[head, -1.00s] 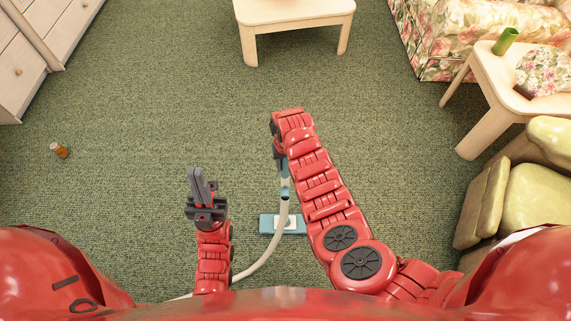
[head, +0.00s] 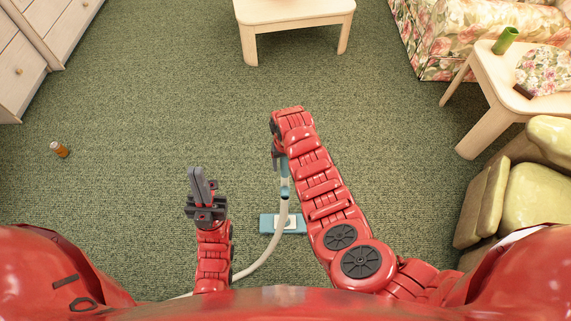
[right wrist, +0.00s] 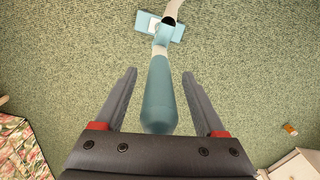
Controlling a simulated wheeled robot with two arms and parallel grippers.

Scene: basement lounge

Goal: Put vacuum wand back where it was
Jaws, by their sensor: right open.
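The vacuum wand (head: 285,180) is teal, with a pale hose (head: 262,262) and a flat teal floor head (head: 295,231) on the carpet. In the right wrist view, the wand's thick teal handle (right wrist: 159,95) lies between the two fingers of my right gripper (right wrist: 159,74), with gaps on both sides. My right gripper is open and is partly hidden behind my arm in the head view. My left gripper (head: 197,186) is apart from the wand, to its left, with its fingers together and nothing seen in them.
An orange bottle (head: 60,150) lies on the carpet at left. A low table (head: 293,14) stands ahead, a side table (head: 480,75) and a yellow-green armchair (head: 530,190) at right, drawers (head: 22,62) at upper left.

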